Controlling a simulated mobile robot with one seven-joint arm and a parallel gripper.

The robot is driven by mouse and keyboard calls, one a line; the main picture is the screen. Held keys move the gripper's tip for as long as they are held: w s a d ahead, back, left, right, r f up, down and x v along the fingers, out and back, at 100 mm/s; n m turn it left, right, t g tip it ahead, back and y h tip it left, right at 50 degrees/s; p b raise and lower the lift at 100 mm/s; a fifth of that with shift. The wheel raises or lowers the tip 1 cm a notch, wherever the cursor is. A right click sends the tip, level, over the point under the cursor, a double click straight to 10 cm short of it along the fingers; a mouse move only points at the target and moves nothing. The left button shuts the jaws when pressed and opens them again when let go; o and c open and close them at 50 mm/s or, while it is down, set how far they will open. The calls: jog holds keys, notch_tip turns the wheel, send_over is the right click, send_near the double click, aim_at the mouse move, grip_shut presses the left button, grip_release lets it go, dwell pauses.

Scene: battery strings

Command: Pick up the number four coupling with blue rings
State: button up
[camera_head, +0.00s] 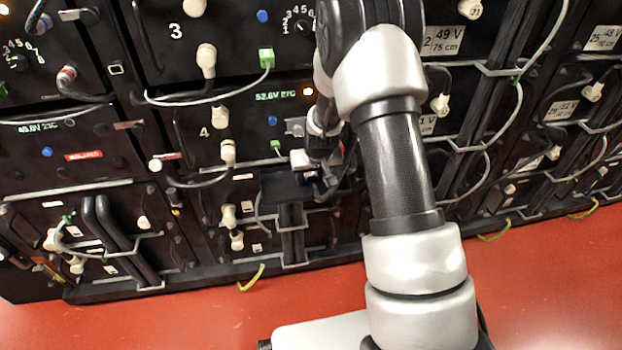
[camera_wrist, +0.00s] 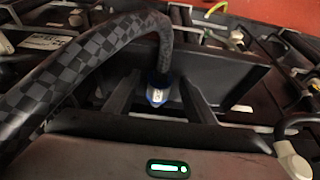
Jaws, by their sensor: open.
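A white coupling with blue rings (camera_wrist: 157,94) shows in the wrist view at the end of a thick checked cable (camera_wrist: 75,70). A small label is on its face, but I cannot read a number there. My gripper (camera_wrist: 158,100) is open, with one dark finger on each side of the coupling; I cannot tell whether either touches it. In the head view my gripper (camera_head: 318,178) is low in front of the rack, partly hidden by my arm. A small bluish patch shows there, but the coupling is not clear.
The black rack's module marked 4 (camera_head: 203,132) is left of my gripper, with a white connector (camera_head: 228,152) and grey cable. A dark tray (camera_head: 268,186) sits beside my gripper. Other cables and connectors crowd the rack. The red floor (camera_head: 190,320) in front is mostly clear.

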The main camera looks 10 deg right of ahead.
jog(key=c, duration=1.2)
jog(key=shift+o, duration=0.2)
jog(key=shift+r, duration=0.15)
